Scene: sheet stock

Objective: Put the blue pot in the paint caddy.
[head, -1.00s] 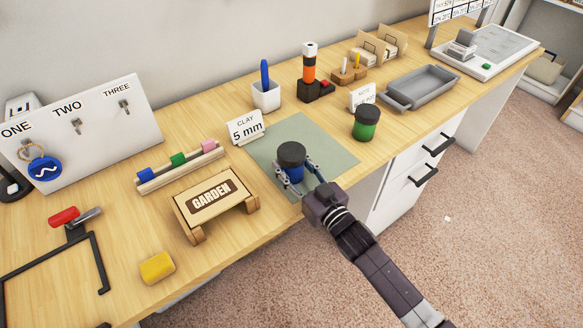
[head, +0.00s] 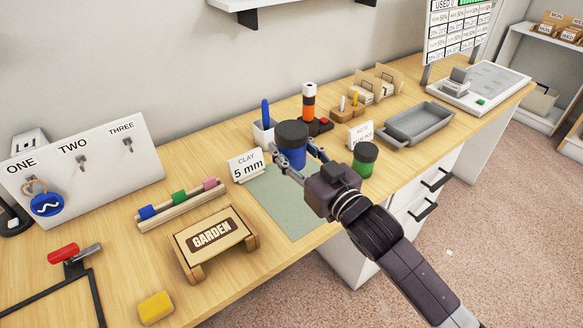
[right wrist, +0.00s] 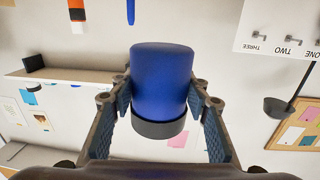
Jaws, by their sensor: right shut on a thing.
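The blue pot (head: 297,155) has a black lid and is held up above the green mat (head: 275,205), with its lid upward in the head view. My right gripper (head: 293,160) is shut on the pot, with one finger on each side. In the right wrist view the blue pot (right wrist: 162,80) sits upside down in the picture between the two fingers. I see no labelled paint caddy; a grey open tray (head: 388,132) at the back right of the bench may be it. My left gripper is not in view.
A green pot (head: 363,165) with a black lid stands just right of my gripper. The "GARDEN" stand (head: 213,240) is at front left. The mat is clear.

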